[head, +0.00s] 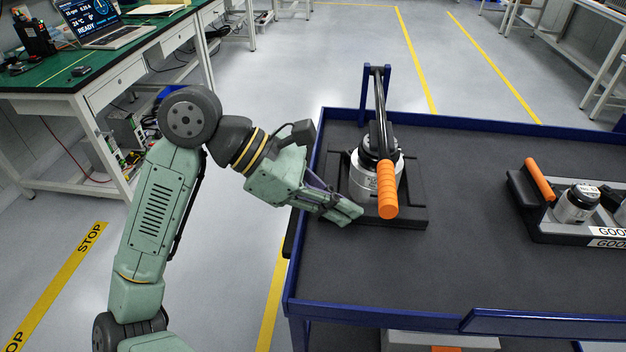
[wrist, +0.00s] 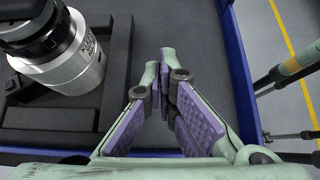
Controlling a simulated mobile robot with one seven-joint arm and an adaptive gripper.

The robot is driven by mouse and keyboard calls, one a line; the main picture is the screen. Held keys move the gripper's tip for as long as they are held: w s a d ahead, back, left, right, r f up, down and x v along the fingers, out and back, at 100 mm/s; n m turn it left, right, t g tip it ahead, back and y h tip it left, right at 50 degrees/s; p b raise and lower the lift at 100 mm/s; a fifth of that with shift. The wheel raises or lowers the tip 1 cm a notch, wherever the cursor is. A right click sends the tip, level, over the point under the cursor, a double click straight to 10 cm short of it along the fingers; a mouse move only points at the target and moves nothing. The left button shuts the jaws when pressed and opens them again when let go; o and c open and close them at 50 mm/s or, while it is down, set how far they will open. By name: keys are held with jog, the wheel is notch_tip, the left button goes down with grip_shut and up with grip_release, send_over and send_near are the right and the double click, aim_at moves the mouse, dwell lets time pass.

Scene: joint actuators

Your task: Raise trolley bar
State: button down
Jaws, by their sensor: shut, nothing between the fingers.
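The trolley bar is a black lever (head: 380,115) with an orange grip (head: 388,190) at its near end. It runs from a blue upright bracket (head: 366,92) at the trolley's far edge, above a silver-and-black actuator (head: 362,180). The actuator sits in a black foam tray (head: 400,222) and also shows in the wrist view (wrist: 80,62). My gripper (head: 354,214) is shut and empty, low beside the actuator and left of the orange grip, apart from it. In the wrist view, its fingertips (wrist: 158,58) come together over the dark trolley top. The bar is not visible there.
The dark-topped trolley has a raised blue rim (head: 420,312). A second tray (head: 545,222) at the right holds smaller actuators and an orange handle (head: 539,180). The trolley top between the trays is clear. A green-topped workbench (head: 100,50) stands at the back left.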

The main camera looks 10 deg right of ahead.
jog(key=shift+s+d+f, duration=0.2)
jog(key=shift+s+d, duration=0.05)
jog(key=shift+d, duration=0.45)
jog(key=r+p, duration=0.2)
jog(key=r, duration=0.1)
jog(key=shift+s+d+r, duration=0.1)
jog(key=shift+d+r, duration=0.15)
jog(key=shift+d, duration=0.15)
